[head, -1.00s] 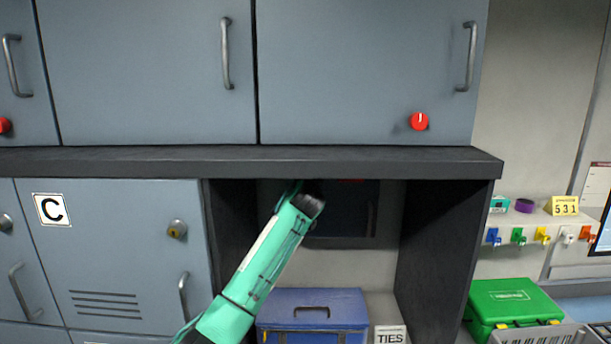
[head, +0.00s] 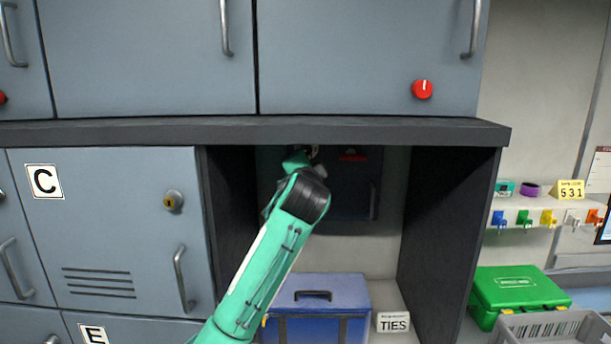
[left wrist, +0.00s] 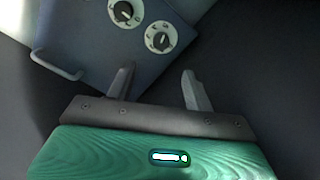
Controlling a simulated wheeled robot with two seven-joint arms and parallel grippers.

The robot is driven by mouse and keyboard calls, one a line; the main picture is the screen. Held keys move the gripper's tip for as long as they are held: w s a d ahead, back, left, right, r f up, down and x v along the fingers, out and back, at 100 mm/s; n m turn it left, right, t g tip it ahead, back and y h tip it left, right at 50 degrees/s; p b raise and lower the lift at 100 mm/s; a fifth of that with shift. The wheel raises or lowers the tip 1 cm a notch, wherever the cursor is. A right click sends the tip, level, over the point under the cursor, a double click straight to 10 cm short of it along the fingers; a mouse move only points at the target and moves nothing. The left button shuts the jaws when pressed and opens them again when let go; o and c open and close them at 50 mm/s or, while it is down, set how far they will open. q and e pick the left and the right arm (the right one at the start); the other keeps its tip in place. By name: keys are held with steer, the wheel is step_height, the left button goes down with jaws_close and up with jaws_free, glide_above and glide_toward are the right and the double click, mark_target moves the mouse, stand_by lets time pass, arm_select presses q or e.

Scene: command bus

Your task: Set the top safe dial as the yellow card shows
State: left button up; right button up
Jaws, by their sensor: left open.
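The dark safe (head: 347,205) sits at the back of the open bay, partly hidden by my left arm in the head view. In the left wrist view the safe door (left wrist: 95,65) appears tilted, with a bar handle at left. One dial (left wrist: 126,12) and another dial (left wrist: 160,38) show there, each a black knob on a white disc. I cannot tell which is the top one. My left gripper (left wrist: 158,70) is open and empty, its fingers apart from the dials. In the head view it is mostly hidden behind my wrist. The yellow card (head: 570,190) reads 531. My right gripper is not in view.
The shelf edge (head: 250,131) and side panel (head: 447,225) frame the bay. A blue case (head: 320,292) and a TIES sign (head: 393,322) stand below the safe. Key hooks, a green case (head: 520,291) and a grey crate (head: 550,327) are at right.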

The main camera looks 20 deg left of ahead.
arm_select(q)
steer(key=shift+s+d, duration=0.1)
steer(key=shift+s, duration=0.25)
